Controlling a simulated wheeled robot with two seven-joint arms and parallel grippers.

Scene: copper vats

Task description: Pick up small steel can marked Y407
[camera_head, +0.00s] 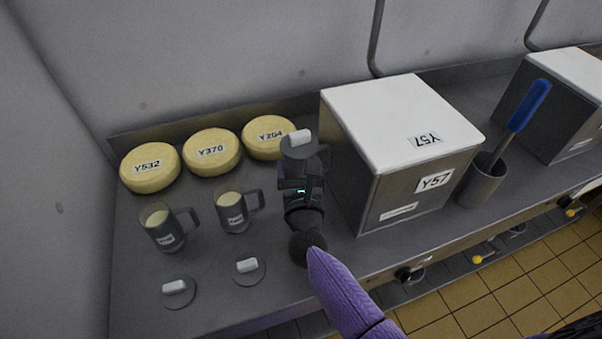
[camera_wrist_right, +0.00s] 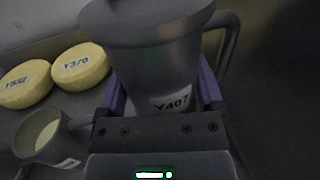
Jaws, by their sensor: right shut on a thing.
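The small steel can marked Y407 (camera_wrist_right: 165,65) fills the middle of the right wrist view, with its label low on its side and its handle on the right. My right gripper (camera_wrist_right: 165,95) is shut on it, a finger on either side of its body. In the head view the can (camera_head: 299,148) shows its dark lid with a white knob, beyond my right gripper (camera_head: 302,175); the gripper and wrist hide most of its body. I cannot tell whether it touches the counter. My left gripper is not in view.
Two open steel cans (camera_head: 163,228) (camera_head: 233,211) stand to the left, with two loose lids (camera_head: 179,292) (camera_head: 249,271) in front. Yellow cheeses Y532 (camera_head: 150,170), Y370 (camera_head: 211,152) and Y204 (camera_head: 268,137) lie behind. A large box Y57 (camera_head: 400,150) stands close on the right.

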